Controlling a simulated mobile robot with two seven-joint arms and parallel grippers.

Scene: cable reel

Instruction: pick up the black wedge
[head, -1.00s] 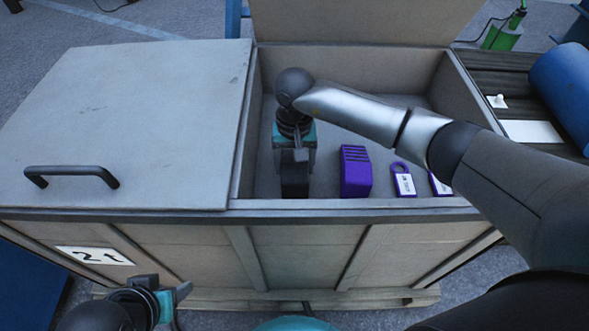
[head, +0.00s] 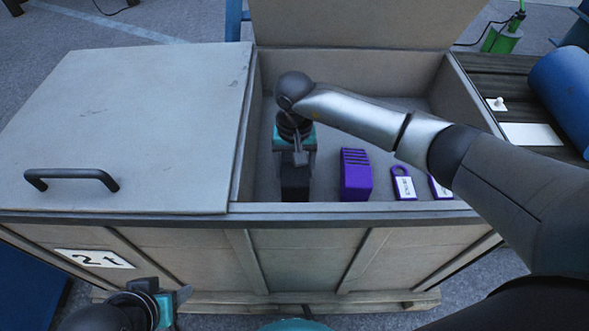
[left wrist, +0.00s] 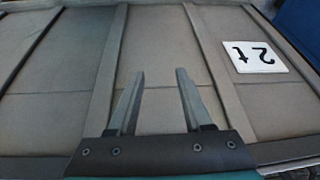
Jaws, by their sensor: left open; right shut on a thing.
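The black wedge (head: 295,184) stands in the open right part of the wooden crate, near its front wall. My right gripper (head: 296,166) reaches down over it from above and is shut on it; the fingertips are partly hidden by the wrist. I cannot tell whether the wedge is clear of the crate floor. My left gripper (head: 178,300) is low in front of the crate at the left. In the left wrist view its two fingers (left wrist: 158,95) are apart, with nothing between them, facing the crate's front wall.
The crate (head: 345,208) has a closed lid with a black handle (head: 72,172) on the left. Inside, a purple ribbed block (head: 355,176) and two purple tags (head: 403,184) stand right of the wedge. A blue cylinder (head: 565,85) lies at the right.

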